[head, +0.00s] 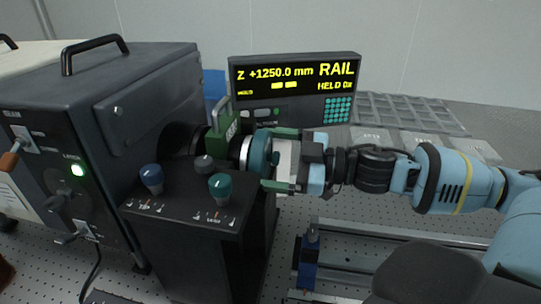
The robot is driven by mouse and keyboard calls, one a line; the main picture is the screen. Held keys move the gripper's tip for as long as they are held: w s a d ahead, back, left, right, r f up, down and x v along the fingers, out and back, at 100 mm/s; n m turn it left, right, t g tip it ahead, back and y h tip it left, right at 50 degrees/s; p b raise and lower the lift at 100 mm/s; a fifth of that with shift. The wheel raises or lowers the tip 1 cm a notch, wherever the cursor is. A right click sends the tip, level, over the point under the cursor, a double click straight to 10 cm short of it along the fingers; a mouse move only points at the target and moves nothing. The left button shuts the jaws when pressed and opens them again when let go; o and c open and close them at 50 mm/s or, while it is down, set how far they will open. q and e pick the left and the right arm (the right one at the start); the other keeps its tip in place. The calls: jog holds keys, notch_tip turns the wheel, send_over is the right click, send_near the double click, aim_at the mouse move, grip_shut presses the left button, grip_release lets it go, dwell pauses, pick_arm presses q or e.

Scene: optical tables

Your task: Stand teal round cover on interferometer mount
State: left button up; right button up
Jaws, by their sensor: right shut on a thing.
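The teal round cover (261,152) is held edge-on between the fingers of my right gripper (272,160). The gripper comes from the right and is shut on it. The cover is up against the pale ring at the right end of the dark cylindrical mount (182,140), beside a green block with a handle (222,142). I cannot tell whether the cover is seated on the ring or just in front of it. My left gripper is not in view.
A front panel carries blue, grey and teal knobs (220,187). A display (295,85) reads "RAIL" behind. A blue post (309,262) stands on the rails below my right arm.

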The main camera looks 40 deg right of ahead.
jog(key=shift+f, duration=0.35)
jog(key=o, duration=0.7)
jog(key=shift+o, duration=0.2)
